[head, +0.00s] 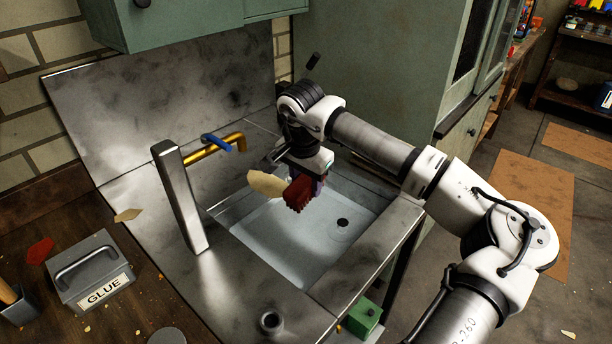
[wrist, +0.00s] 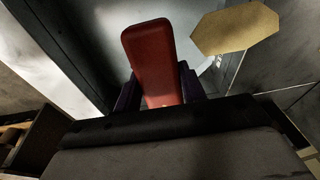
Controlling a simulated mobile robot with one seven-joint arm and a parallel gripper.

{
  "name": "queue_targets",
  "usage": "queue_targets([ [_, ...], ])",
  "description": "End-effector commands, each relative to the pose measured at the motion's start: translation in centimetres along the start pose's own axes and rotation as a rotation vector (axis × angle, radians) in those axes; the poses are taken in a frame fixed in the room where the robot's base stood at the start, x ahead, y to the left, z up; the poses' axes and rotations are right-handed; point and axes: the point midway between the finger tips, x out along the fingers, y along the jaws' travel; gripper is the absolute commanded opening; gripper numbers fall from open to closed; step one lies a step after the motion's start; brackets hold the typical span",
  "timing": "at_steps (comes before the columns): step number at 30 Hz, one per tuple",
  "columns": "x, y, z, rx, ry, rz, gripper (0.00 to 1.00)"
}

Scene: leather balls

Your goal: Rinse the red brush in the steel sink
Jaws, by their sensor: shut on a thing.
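The red brush (head: 298,193) is held in my gripper (head: 304,172) above the steel sink (head: 270,240). In the wrist view the brush (wrist: 153,52) stands up between the two dark fingers of my gripper (wrist: 155,92), which are shut on it. The sink basin is pale inside, with a dark round drain near its right side. A brass tap (head: 220,146) with a blue handle is to the left of my gripper. No water stream can be made out. The basin part behind the brush is hidden.
A tan flat piece (head: 267,184) shows beside the brush, also in the wrist view (wrist: 235,28); I cannot tell whether it touches. A steel post (head: 180,198) rises at the sink's left. A grey GLUE box (head: 92,272) sits on the wooden bench. A green cabinet hangs above.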

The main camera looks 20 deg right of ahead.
Motion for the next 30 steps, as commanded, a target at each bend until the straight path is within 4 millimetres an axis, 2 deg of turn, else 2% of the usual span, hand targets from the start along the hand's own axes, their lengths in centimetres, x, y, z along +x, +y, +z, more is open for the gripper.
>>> queue_targets([
  [3, 1.7, 0.2, 0.3, 0.000, 0.001, 0.000, 0.22],
  [30, 10.4, 0.9, 1.9, 0.000, 0.001, 0.001, 0.22],
])
